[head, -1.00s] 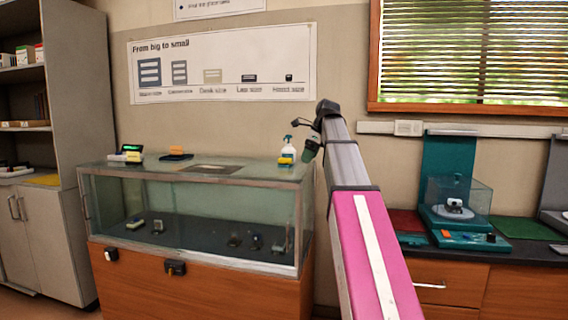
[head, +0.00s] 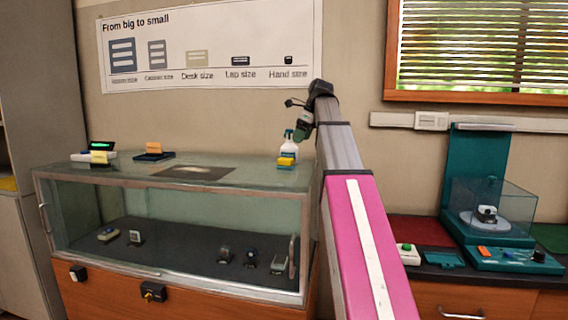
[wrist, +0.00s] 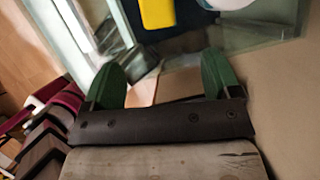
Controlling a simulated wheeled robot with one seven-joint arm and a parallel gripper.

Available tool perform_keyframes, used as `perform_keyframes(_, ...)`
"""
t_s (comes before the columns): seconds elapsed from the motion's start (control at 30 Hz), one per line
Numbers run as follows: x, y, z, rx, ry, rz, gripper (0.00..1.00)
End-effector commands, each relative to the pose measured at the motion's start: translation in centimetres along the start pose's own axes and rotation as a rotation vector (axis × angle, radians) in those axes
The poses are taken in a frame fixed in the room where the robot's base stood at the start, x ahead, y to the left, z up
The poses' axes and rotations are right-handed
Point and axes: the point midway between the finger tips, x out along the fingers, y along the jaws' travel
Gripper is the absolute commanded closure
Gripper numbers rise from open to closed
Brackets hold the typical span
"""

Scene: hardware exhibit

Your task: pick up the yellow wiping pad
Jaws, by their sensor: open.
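The yellow wiping pad (head: 286,161) lies on top of the glass display case, near its right end, in front of a white spray bottle (head: 289,147). In the wrist view a yellow block, which looks like the pad (wrist: 157,12), is at the top edge and partly cut off. My gripper (head: 303,127) is above and slightly right of the pad in the head view, apart from it. The wrist view shows its two green fingers (wrist: 160,80) spread with nothing between them; the yellow block is beyond the tips.
The glass case (head: 180,200) holds several small devices. A counter with a teal exhibit (head: 490,215) stands at right. The middle of the case top is mostly clear.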

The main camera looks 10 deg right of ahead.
Motion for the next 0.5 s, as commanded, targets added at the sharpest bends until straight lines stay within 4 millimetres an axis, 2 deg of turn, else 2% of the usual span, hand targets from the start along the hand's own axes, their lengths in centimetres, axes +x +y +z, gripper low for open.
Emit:
perform_keyframes(0.33, 4.6, 0.1, 0.0, 0.000, 0.001, 0.001, 0.17)
perform_keyframes(0.5, 5.6, 0.0, 0.1, 0.000, 0.001, 0.000, 0.17)
